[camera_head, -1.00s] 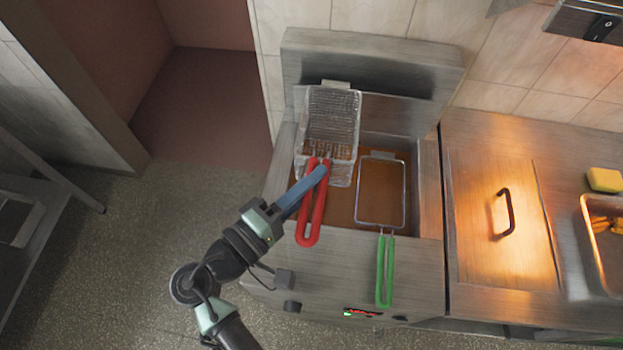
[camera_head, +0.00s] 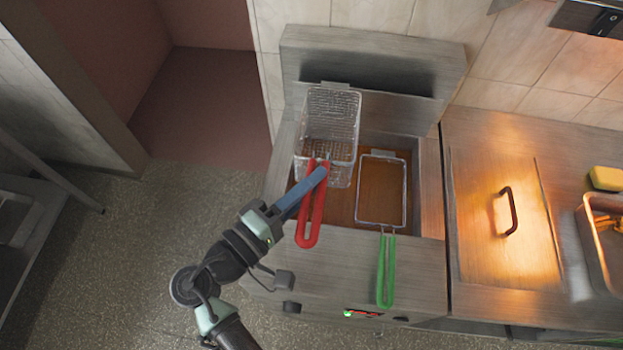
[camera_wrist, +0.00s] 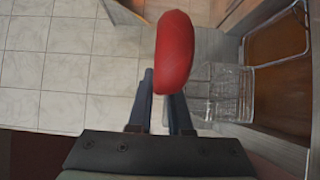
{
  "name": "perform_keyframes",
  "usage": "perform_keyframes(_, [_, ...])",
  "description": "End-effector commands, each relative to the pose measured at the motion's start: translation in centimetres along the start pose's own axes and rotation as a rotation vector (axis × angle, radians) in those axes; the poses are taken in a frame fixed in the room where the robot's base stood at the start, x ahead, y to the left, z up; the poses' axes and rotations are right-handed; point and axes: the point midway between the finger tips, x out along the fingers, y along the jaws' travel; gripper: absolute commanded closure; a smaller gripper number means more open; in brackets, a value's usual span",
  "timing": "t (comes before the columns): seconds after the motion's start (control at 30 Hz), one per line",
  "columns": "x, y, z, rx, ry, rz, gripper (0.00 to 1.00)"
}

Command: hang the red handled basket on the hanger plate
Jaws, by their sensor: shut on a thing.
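The red handled basket is a wire mesh basket (camera_head: 330,120) with a long red handle (camera_head: 310,225). My gripper (camera_head: 320,175) is shut on the red handle near the basket end. In the wrist view the handle (camera_wrist: 173,55) covers part of the fingers (camera_wrist: 163,100), and the mesh (camera_wrist: 222,92) is to their right. The basket is at the left rear of the fryer, its far edge in front of the hanger plate (camera_head: 370,85), the dark strip on the metal back panel. I cannot tell whether its rear hook touches the plate.
A second basket (camera_head: 382,158) with a green handle (camera_head: 385,275) sits in the right of the fryer vat. A steel counter with a handled lid (camera_head: 500,210), a yellow block (camera_head: 606,178) and a tray (camera_head: 590,225) lies to the right. Open floor is at left.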

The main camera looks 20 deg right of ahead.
Motion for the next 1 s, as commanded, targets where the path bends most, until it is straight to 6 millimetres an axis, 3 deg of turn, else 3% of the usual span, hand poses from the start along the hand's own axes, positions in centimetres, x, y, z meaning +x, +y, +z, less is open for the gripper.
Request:
perform_keyframes(0.17, [0.0, -0.5, 0.0, 0.002, 0.000, 0.002, 1.00])
perform_keyframes(0.2, [0.0, -0.4, 0.0, 0.002, 0.000, 0.002, 0.77])
perform_keyframes(0.37, [0.0, -0.4, 0.0, 0.002, 0.000, 0.002, 0.48])
perform_keyframes(0.8, [-0.1, -0.5, 0.0, -0.001, 0.000, 0.000, 0.48])
perform_keyframes(1.0, [-2.1, -0.7, -0.1, 0.001, 0.003, 0.000, 0.48])
